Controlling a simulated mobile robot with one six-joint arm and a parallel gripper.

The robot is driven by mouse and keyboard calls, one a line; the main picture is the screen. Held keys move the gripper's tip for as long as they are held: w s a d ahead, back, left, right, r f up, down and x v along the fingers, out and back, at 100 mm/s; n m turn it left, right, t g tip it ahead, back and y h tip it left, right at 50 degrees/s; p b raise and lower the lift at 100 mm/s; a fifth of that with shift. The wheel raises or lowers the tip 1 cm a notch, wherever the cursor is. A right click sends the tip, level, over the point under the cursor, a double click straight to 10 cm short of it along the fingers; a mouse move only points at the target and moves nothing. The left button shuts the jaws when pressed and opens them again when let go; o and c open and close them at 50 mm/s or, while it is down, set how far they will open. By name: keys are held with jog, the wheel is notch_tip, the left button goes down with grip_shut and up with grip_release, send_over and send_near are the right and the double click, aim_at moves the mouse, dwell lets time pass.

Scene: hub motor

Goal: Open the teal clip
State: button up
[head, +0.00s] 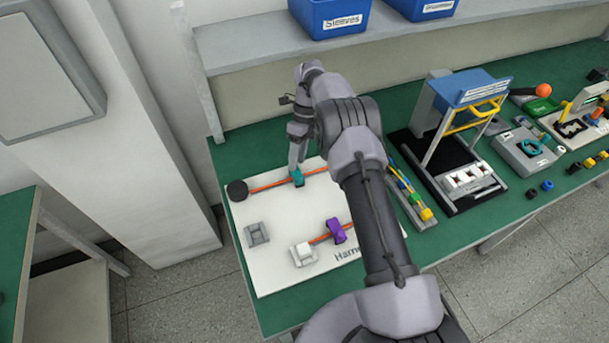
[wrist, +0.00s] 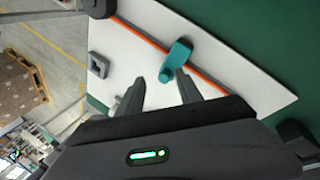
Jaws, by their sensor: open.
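The teal clip (head: 298,178) sits on the orange cable on the white harness board (head: 285,213), near its back edge. In the wrist view the clip (wrist: 176,56) shows a rounded tab across the cable and a thicker end towards my fingers. My gripper (wrist: 160,88) is open and empty, with its two fingers spread on the near side of the clip, apart from it in the picture. In the head view my gripper (head: 298,160) points down just above the clip. Whether a fingertip touches it cannot be told there.
A grey block (head: 257,234) and a black round post (head: 237,190) stand at the left. A tool rack (head: 413,195) is to the right.

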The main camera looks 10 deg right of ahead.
jog(key=s+d+r+p, duration=0.1)
jog(key=s+r+p, duration=0.1)
jog(key=s, duration=1.4)
jog(key=shift+r, duration=0.7)
jog(key=shift+d+r, duration=0.1)
